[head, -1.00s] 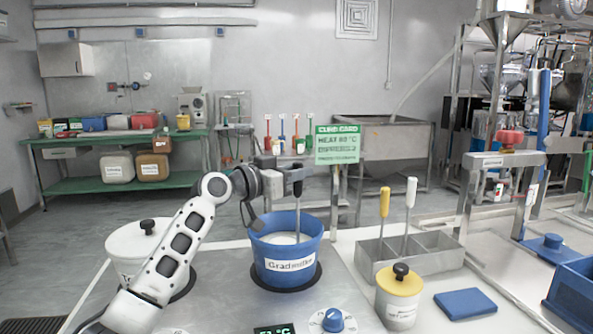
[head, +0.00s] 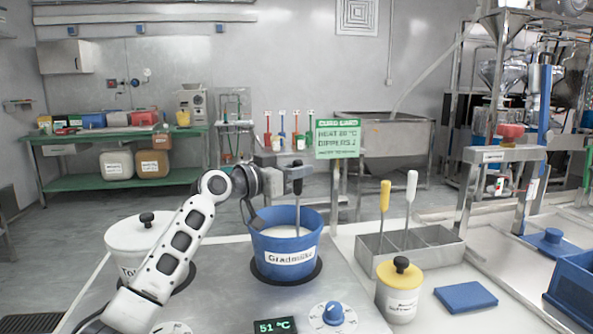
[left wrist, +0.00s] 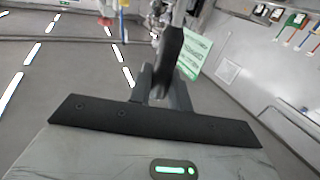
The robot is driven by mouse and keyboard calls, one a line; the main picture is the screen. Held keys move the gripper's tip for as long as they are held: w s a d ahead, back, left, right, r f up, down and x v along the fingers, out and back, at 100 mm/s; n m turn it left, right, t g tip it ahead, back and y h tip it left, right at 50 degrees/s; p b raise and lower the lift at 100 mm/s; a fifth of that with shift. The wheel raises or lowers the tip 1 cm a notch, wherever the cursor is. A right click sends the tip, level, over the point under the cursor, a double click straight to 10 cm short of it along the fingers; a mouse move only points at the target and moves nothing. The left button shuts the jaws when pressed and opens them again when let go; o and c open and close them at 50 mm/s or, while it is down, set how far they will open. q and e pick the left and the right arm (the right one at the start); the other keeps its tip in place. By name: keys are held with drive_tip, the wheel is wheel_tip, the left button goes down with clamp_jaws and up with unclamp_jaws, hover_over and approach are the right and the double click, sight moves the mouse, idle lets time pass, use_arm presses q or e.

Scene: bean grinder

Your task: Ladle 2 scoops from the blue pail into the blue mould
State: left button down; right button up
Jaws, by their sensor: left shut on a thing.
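The blue pail (head: 270,258) stands on a dark round plate on the steel counter, with white liquid inside. My left gripper (head: 298,180) is above the pail and shut on the black handle of a ladle (head: 298,214). The ladle's shaft runs upright down into the pail, and its bowl is hidden. In the left wrist view the dark handle (left wrist: 168,60) shows between the fingers. A blue mould cannot be made out for sure; a flat blue block (head: 466,297) lies at the right and a blue bin (head: 574,300) stands at the right edge. My right gripper is not in view.
A white lidded pot (head: 133,243) stands left of the pail, behind my arm. A steel holder (head: 440,252) with a yellow-handled and a white-handled tool, and a yellow-lidded jar (head: 398,302), stand to the right. A green sign (head: 338,138) rises behind the pail.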

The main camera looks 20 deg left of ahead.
sight(297, 160)
use_arm(q)
drive_tip(key=shift+r, duration=0.1)
drive_tip(key=shift+r+p, duration=0.7)
drive_tip(key=shift+r, duration=0.2)
drive_tip(key=shift+r+p, duration=0.5)
drive_tip(key=shift+r, duration=0.2)
wheel_tip(297, 160, up, 3)
drive_tip(key=shift+r+p, duration=0.1)
drive_tip(key=shift+p, duration=1.15)
wheel_tip(297, 160, up, 4)
drive_tip(key=p, duration=0.3)
wheel_tip(297, 160, up, 6)
drive_tip(key=p, duration=0.4)
drive_tip(key=shift+f, duration=0.25)
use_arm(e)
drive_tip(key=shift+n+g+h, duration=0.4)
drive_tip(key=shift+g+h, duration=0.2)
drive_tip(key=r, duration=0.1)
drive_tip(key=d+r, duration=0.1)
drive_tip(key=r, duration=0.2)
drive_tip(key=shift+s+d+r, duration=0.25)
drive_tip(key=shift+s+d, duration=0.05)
